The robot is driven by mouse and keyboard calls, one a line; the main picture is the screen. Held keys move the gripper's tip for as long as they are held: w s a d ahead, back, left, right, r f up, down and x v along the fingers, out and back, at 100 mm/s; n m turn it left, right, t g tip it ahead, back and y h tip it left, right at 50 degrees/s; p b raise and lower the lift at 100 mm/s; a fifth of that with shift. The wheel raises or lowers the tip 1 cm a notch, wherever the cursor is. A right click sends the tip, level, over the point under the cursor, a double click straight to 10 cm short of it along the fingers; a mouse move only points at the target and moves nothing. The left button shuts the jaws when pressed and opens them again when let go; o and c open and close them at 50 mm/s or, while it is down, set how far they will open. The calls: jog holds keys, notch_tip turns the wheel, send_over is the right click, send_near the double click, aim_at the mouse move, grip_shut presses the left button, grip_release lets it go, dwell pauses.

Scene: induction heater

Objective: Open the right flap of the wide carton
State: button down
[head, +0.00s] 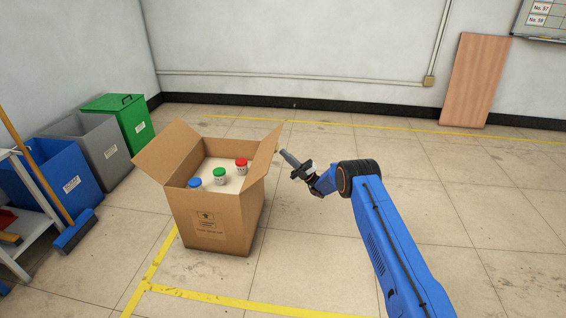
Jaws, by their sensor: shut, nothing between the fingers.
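The wide carton (209,238) stands upright on the floor left of centre. Its left flap (165,151) leans outward to the left. Its right flap (265,155) stands up and tilts outward to the right. Inside, three jars with blue (195,183), green (219,172) and red (241,163) lids stand on a pale surface. My gripper (285,154) is shut and empty. It points up and left, just right of the right flap's upper part. Whether its tip touches the flap is not clear.
Blue (75,180), grey (108,148) and green (124,118) bins line the left wall, with a broom (74,232) in front. A shelf (20,215) stands at the left edge. A wooden board (474,80) leans on the back wall.

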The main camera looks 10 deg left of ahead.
aim_at(277, 145)
jog(key=shift+a+r, duration=0.5)
jog(key=shift+a+r+h, duration=0.4)
jog(key=shift+r+h, duration=0.25)
jog(key=shift+h, duration=0.1)
jog(key=shift+a+r+h, duration=0.45)
jog(key=shift+r+h, duration=0.2)
jog(key=shift+h, duration=0.15)
jog(key=shift+a+r+h, duration=0.4)
jog(key=shift+r+h, duration=0.25)
jog(key=shift+h, duration=0.1)
jog(key=shift+d, duration=0.1)
